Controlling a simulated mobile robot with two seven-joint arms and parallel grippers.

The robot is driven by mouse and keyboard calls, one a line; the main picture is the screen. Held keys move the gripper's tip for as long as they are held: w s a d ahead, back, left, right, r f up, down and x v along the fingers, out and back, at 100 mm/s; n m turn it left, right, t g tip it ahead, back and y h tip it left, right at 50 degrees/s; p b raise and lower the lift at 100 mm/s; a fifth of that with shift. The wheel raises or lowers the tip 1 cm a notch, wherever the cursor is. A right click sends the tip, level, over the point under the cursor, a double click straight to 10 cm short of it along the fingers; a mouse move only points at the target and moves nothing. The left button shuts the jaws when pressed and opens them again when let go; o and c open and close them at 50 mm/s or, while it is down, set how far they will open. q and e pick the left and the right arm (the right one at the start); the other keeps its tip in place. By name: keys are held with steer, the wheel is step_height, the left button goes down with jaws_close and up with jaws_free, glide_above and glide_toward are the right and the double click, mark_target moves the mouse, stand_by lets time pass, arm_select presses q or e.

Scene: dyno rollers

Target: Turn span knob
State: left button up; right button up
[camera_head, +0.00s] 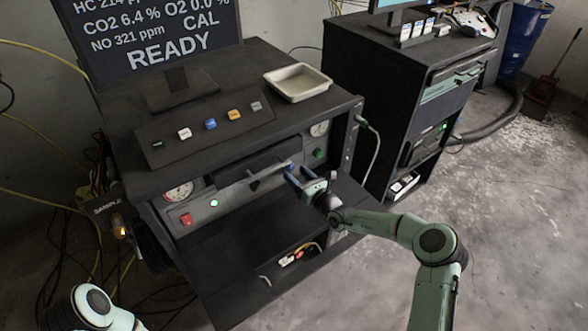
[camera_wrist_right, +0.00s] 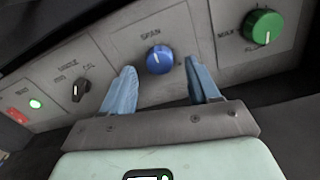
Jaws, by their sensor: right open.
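The blue span knob (camera_wrist_right: 159,60) sits on the grey panel under the label SPAN in the right wrist view. My right gripper (camera_wrist_right: 160,82) is open, with one blue finger on each side of the knob in that picture. A gap shows between each finger and the knob. In the head view my right gripper (camera_head: 298,174) is in front of the analyser panel (camera_head: 240,188) and largely hides the knob. My left arm shows at the bottom left of the head view, but its gripper is out of the picture.
A green knob (camera_wrist_right: 264,27) is right of the span knob, and a black knob (camera_wrist_right: 81,91) is to its left. A green lamp (camera_wrist_right: 36,104) is lit. A tray (camera_head: 298,82) stands on the cart top. An open shelf (camera_head: 240,262) lies below the panel.

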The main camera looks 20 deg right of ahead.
steer(key=shift+x, duration=1.1)
arm_select(q)
steer(key=shift+w+r, duration=0.55)
